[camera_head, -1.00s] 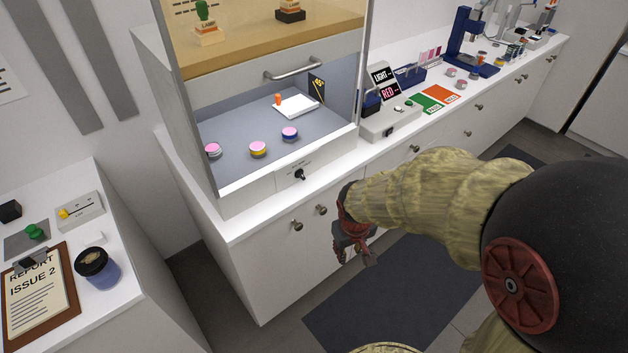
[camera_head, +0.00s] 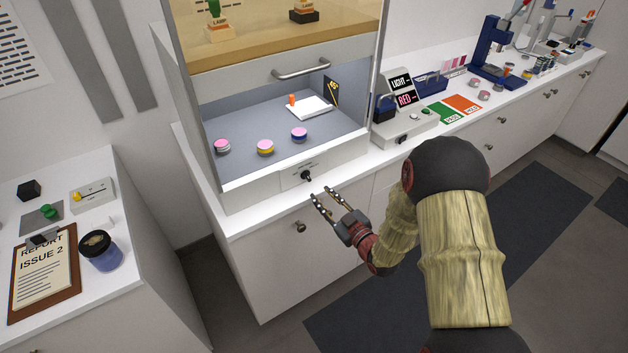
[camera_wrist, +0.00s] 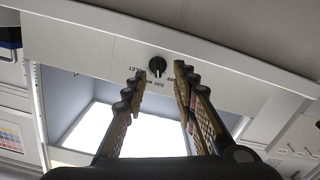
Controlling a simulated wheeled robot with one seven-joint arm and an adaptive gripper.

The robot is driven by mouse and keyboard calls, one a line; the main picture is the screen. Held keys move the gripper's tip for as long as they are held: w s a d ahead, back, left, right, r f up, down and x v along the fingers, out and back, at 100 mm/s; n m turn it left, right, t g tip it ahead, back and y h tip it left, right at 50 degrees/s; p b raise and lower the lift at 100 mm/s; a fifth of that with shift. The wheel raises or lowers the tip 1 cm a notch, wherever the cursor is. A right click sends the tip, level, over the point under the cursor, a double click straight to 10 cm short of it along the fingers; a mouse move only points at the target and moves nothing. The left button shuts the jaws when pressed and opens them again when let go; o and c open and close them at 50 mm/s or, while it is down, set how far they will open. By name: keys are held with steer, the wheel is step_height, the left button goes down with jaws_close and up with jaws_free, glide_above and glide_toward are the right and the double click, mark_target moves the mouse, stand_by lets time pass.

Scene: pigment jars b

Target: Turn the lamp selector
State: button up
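The lamp selector is a small black knob (camera_head: 306,176) on the white front panel (camera_head: 334,162) below the booth opening. It also shows in the wrist view (camera_wrist: 157,66), with printed labels around it, partly hidden by the fingers. My gripper (camera_head: 322,193) is in front of the panel, a little below and to the right of the knob in the head view. Its two fingers are apart and empty. In the wrist view the knob lies beyond the fingertips (camera_wrist: 158,74), in line with the gap between them. I see no contact with the knob.
The booth (camera_head: 240,172) holds several round jars, a white tile (camera_head: 309,107) and an orange item. A handled sash (camera_head: 300,68) hangs above. Right of it stands a device with LIGHT and RED signs (camera_head: 404,98). A side bench at left carries a clipboard (camera_head: 72,292) and a blue jar (camera_head: 101,250).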

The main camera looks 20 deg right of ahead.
mark_target(308, 178)
steer(key=shift+t, duration=0.3)
steer(key=x, duration=0.2)
steer(key=r+b+x, duration=0.1)
steer(key=x, duration=0.5)
steer(key=shift+a+r, duration=0.15)
steer(key=shift+r, duration=0.15)
steer(key=shift+c, duration=0.8)
jaws_close()
